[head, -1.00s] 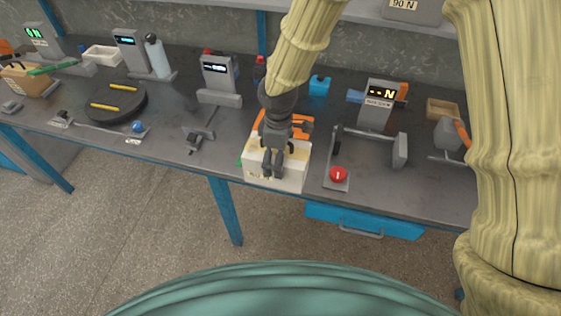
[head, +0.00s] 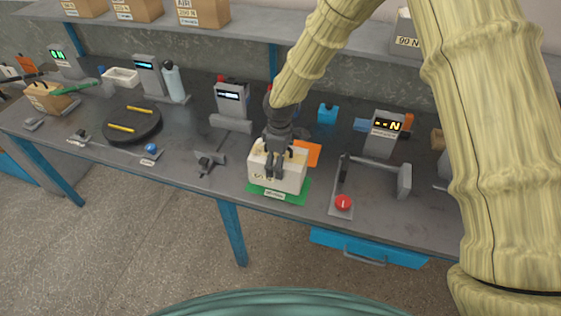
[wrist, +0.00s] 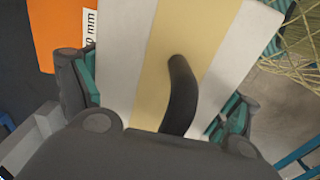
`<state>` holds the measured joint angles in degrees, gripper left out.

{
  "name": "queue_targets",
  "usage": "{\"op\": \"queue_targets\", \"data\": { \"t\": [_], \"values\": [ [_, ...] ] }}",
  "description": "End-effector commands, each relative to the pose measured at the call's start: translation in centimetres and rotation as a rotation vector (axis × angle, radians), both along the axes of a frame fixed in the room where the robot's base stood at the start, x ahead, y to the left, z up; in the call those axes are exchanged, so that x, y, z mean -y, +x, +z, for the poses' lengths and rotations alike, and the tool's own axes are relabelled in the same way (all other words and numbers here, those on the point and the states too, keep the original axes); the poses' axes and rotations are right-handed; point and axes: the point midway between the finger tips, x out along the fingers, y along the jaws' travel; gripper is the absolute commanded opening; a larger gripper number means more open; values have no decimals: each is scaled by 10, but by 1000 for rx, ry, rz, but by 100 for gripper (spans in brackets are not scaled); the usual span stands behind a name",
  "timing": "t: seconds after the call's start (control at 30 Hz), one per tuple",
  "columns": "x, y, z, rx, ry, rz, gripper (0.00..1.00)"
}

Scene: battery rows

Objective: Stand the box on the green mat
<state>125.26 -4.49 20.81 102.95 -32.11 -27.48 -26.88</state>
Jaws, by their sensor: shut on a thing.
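The box (head: 263,177) is white with a tan strip across its top and a black handle. It is upright at the front edge of the bench, over the green mat (head: 297,193); I cannot tell whether its base touches the mat. My gripper (head: 276,164) points down and is shut on the box. Part of the mat is hidden under and behind the box.
An orange panel (head: 307,153) lies just behind the box. A grey display stand (head: 231,99) and a dark disc (head: 132,124) are to the left.

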Motion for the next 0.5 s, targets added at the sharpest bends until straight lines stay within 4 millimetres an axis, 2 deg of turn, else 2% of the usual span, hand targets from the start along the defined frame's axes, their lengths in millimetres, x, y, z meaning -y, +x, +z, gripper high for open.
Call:
{"op": "queue_targets", "data": {
  "t": [0.3,0.5],
  "values": [
    [0,-2,-25,-2,0,1,24],
    [0,-1,-28,-1,0,1,24]
  ]
}}
